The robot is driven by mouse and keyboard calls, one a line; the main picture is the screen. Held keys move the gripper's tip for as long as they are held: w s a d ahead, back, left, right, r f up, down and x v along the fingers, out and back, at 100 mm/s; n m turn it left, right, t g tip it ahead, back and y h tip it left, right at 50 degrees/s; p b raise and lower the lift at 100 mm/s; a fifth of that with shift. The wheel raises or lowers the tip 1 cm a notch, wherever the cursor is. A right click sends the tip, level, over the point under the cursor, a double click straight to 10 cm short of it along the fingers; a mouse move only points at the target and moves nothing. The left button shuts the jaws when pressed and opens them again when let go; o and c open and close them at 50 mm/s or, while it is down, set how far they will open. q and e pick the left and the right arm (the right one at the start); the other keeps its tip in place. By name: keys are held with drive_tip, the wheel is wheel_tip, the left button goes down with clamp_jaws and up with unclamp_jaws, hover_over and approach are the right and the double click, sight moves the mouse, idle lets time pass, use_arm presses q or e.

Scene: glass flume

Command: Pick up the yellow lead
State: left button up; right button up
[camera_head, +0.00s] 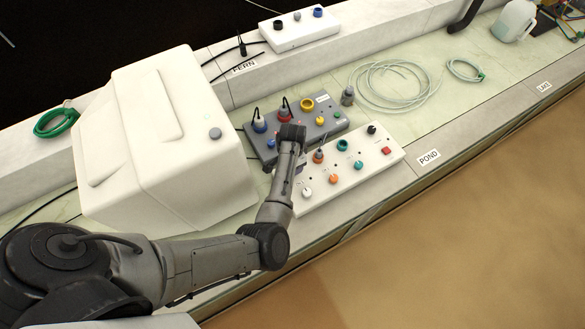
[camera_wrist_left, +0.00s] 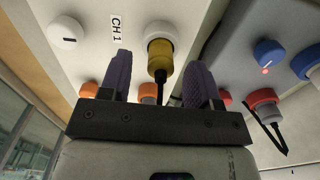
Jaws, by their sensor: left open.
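The yellow lead (camera_wrist_left: 160,60) shows in the left wrist view as a yellow plug in a white collar on the white box's panel. A black cable runs from its near end down between my fingers. My left gripper (camera_wrist_left: 157,76) is open, with one dark finger on each side of the plug. I cannot tell whether either finger touches it. The white box (camera_head: 397,158) carries knobs, teal sockets and a red button (camera_head: 386,150). My right gripper is in neither view.
A large white housing (camera_head: 160,135) stands left. Coiled cable (camera_head: 395,85) lies right. The bench front edge is near.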

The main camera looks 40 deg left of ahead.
use_arm(q)
drive_tip(key=shift+f, duration=0.65)
drive_tip(key=c, duration=1)
